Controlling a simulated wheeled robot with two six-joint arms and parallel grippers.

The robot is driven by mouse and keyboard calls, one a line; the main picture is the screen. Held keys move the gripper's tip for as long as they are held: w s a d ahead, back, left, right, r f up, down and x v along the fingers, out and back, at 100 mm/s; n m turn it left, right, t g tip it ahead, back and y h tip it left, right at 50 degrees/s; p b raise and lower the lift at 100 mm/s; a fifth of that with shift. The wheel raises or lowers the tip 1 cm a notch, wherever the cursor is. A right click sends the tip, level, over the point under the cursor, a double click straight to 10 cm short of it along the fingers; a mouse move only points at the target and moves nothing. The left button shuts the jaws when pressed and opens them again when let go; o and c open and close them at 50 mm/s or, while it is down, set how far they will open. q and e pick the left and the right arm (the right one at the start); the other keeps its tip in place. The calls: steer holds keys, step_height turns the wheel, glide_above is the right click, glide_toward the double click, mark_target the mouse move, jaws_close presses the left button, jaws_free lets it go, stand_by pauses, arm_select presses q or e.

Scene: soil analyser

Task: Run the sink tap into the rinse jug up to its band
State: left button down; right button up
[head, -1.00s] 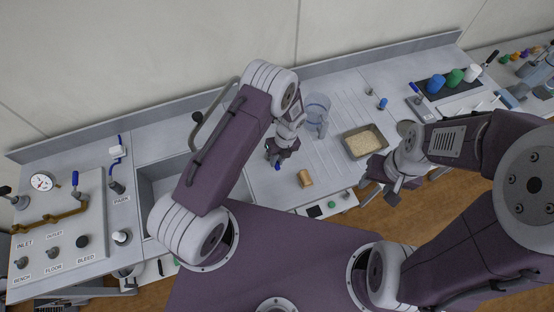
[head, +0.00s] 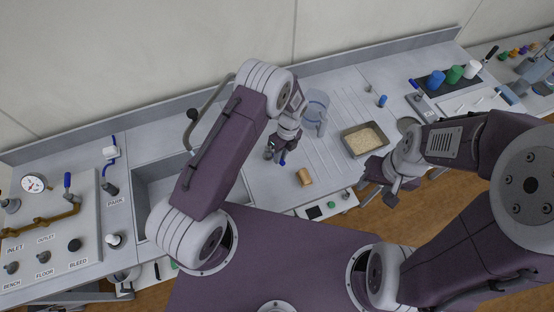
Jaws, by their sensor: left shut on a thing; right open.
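The rinse jug (head: 316,104), a translucent bluish vessel with a handle, stands upright on the bench right of my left forearm. Its band and any water in it cannot be made out. The sink tap (head: 217,97) is a grey arched pipe behind the sink (head: 142,200); my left arm hides part of the tap and sink. My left gripper (head: 277,157) is right of the sink and in front of the jug, apart from it. It is shut on a small blue-ended thing (head: 283,161), mostly hidden. My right gripper (head: 389,192) is open and empty near the bench's front edge.
A tan block (head: 304,177) lies near the front edge. A tray of grainy material (head: 364,141) and a small blue cylinder (head: 382,101) are to the right. A valve panel (head: 45,235) with a gauge is at the left. Ribbed bench around the jug is mostly clear.

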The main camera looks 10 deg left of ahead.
arm_select(q)
steer(key=w+n+b, duration=0.1)
steer(key=w+d+n+b, duration=0.1)
steer(key=n, duration=0.1)
steer(key=shift+h, duration=0.3)
steer(key=shift+w+d+r+n+b, duration=0.1)
steer(key=shift+w+n+b, duration=0.35)
steer(key=shift+n, duration=0.25)
steer(key=shift+w+r+n+b, duration=0.1)
steer(key=shift+w+n+b, duration=0.2)
steer(key=shift+n+b, duration=0.35)
steer(key=shift+h, duration=0.3)
steer(key=c, duration=1.4)
jaws_free()
steer(key=shift+o, duration=0.3)
steer(key=shift+s+d, duration=0.1)
step_height(320, 180, up, 9)
steer(key=w+b, duration=0.1)
steer(key=b, duration=0.1)
steer(key=shift+w, duration=0.4)
steer(key=shift+d+f, duration=0.1)
